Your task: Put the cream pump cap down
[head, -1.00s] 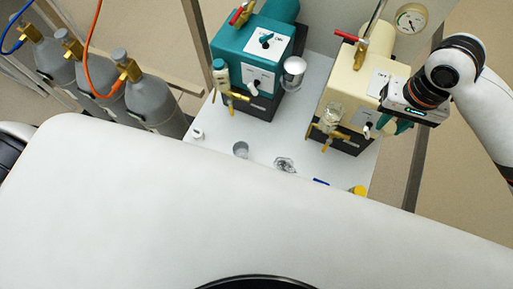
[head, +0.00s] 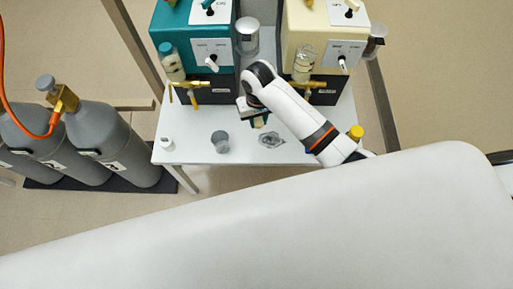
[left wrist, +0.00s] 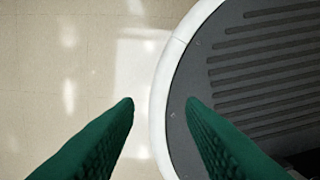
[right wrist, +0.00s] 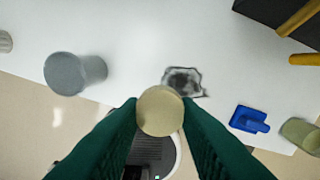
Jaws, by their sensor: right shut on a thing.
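My right gripper (right wrist: 160,115) is shut on the cream pump cap (right wrist: 160,110), a round, pale cream piece held between the green fingertips. In the head view my right gripper (head: 258,120) hangs over the white table (head: 190,152), in front of the gap between the two pumps. The cap is hard to make out there. The cream pump (head: 322,42) stands at the back right of the table. In the left wrist view my left gripper (left wrist: 159,101) is open and empty, with bare floor and my base beneath it.
The teal pump (head: 193,50) stands at the back left. A small white piece (head: 167,143), a grey cup (head: 220,142), a crumpled grey patch (head: 271,140) and a yellow-topped jar (head: 356,132) are along the front. A blue item (right wrist: 248,120) shows near the edge. Gas cylinders (head: 70,140) stand left.

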